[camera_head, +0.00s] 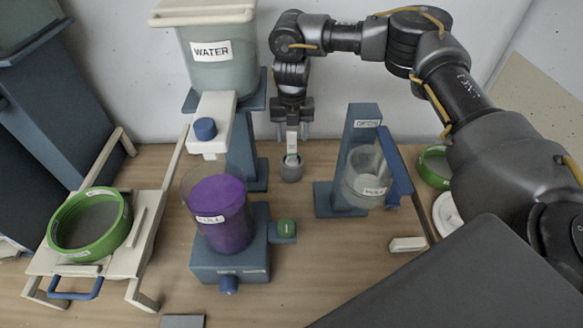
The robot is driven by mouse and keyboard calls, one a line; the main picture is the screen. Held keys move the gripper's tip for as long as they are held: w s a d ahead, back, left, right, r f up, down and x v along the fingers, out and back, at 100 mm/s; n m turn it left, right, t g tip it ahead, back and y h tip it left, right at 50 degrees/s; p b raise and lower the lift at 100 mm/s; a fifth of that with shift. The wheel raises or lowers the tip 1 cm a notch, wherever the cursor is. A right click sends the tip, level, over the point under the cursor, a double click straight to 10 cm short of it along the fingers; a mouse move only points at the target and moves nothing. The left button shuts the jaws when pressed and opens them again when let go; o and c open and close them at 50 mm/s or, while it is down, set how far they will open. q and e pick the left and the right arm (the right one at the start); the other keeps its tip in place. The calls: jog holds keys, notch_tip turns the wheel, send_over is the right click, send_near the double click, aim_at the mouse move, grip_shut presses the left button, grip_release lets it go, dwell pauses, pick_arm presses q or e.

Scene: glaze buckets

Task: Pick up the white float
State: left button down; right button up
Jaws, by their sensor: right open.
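The white float (292,145) stands upright in a small grey cup (291,174) on the table, near the back wall. It is slim and pale, with a greenish part just above the cup's rim. My right gripper (292,132) reaches down from above, with its fingers open around the float's upper part. Whether a finger touches it is too small to tell. The float's lower end is hidden in the cup. My left gripper is not in view.
A WATER tank (219,65) on a blue stand is left of my gripper. A purple bucket (222,215) stands in front. A clear bucket (366,180) and blue post (360,130) are close on the right. A green-rimmed sieve (118,222) rests at left.

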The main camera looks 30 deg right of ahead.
send_over(292, 161)
notch_tip(292, 161, down, 4)
jog(key=shift+w+f+p, duration=0.1)
jog(key=shift+w+p, duration=0.05)
jog(key=shift+p, duration=0.25)
grip_shut()
